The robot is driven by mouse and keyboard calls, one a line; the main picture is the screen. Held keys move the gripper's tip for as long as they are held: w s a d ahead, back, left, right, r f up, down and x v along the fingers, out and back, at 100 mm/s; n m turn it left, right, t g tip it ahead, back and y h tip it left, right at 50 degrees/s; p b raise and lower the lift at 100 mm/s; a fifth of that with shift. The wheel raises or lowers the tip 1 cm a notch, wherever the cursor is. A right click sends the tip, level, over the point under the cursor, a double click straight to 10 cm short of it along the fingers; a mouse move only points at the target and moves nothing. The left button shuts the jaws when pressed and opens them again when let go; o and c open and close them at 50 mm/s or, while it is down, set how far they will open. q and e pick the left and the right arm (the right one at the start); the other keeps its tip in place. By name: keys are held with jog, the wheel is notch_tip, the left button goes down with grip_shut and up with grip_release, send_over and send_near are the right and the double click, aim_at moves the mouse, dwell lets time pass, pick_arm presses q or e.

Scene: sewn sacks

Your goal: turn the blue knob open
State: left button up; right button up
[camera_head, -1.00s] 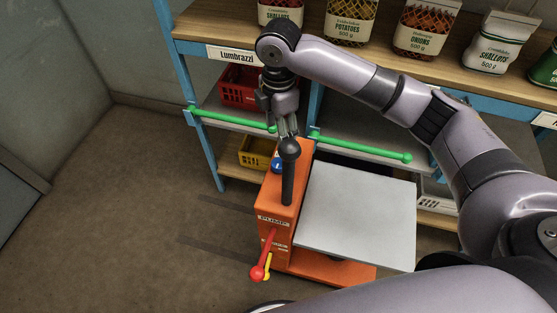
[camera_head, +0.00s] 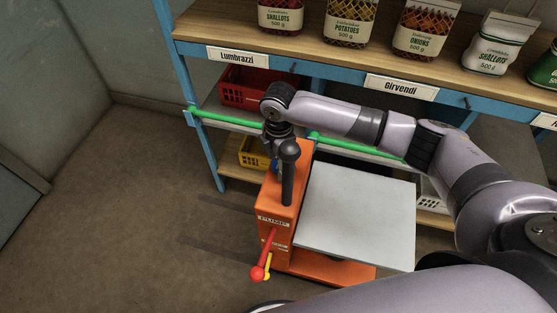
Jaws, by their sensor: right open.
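The blue knob (camera_head: 274,167) is on top of the orange pump unit (camera_head: 284,218), behind its upright black lever with a round head (camera_head: 289,150). Only a small patch of blue shows. My right gripper (camera_head: 275,155) is open and points down right at the knob. Its fingertips are mostly hidden by my wrist and the black lever, so I cannot tell whether they touch the knob. My left gripper is out of view.
A grey platform (camera_head: 358,213) sits to the right of the pump. A red-handled lever (camera_head: 258,273) sticks out in front. Behind stands a blue-framed shelf (camera_head: 200,150) with green rails, a red crate (camera_head: 250,88), a yellow crate (camera_head: 253,153) and bagged produce on top.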

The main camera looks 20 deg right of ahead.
jog(key=shift+c, duration=0.3)
jog(key=c, duration=1.1)
